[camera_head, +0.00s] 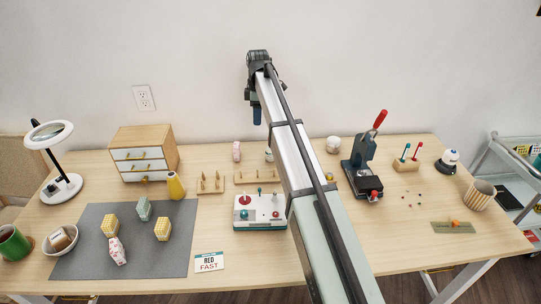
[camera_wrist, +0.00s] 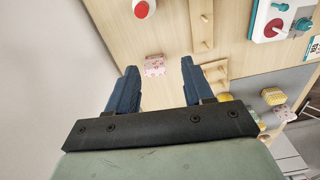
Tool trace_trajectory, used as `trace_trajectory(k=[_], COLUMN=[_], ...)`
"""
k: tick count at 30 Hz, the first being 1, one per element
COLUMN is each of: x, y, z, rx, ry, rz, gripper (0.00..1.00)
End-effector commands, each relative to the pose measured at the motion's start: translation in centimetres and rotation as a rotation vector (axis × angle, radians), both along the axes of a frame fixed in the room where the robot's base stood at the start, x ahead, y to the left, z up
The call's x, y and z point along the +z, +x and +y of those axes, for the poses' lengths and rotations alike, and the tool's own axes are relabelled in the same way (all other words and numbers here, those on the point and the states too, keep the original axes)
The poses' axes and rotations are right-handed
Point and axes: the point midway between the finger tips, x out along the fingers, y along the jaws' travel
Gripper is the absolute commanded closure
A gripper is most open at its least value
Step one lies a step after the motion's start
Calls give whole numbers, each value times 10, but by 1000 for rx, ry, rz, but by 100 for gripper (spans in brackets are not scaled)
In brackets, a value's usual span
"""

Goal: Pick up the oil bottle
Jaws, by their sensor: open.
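A yellow bottle with a narrow top (camera_head: 175,186), which looks like the oil bottle, stands at the back right corner of the grey mat. My gripper (camera_head: 257,116) is high above the back of the table, right of the bottle, with its blue fingers pointing down. In the wrist view my gripper (camera_wrist: 158,84) is open, with nothing between its fingers. A yellow piece, probably the bottle (camera_wrist: 225,97), shows just beyond the right finger, partly hidden by the gripper.
A pink patterned item (camera_head: 236,151) stands behind the wooden peg racks (camera_head: 211,186). A small drawer cabinet (camera_head: 145,153) stands left of the bottle. Several patterned blocks are on the grey mat (camera_head: 85,240). A control box (camera_head: 260,211) sits to the right.

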Motion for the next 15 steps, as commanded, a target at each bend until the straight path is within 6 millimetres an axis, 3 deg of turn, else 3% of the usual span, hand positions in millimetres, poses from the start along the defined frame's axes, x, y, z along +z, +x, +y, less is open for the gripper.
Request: trace_trajectory(k=[3, 6, 15], x=[4, 5, -5], y=[4, 6, 7], z=[-31, -47, -57], rx=[110, 175, 223], ry=[-17, -27, -34], rz=[-6, -9, -10], gripper=[48, 48, 48])
